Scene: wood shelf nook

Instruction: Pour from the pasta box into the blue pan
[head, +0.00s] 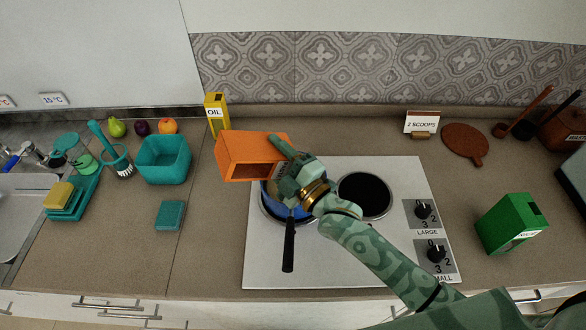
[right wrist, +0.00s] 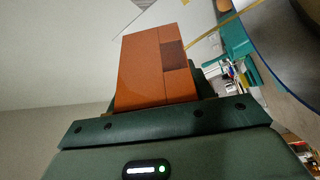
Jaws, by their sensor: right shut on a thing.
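My right gripper (head: 285,172) is shut on the box's right end. The box also fills the middle of the right wrist view (right wrist: 152,70). The blue pan (head: 270,205) sits on the left burner, mostly hidden under the box and my gripper. Its black handle (head: 289,245) points toward the front edge. My left gripper is not in view.
A yellow oil box (head: 216,115) stands behind the pasta box. The right burner (head: 364,195) is empty. A green box (head: 511,224) stands right of the stove knobs (head: 424,211). A teal bin (head: 163,158) and a teal block (head: 170,215) are to the left.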

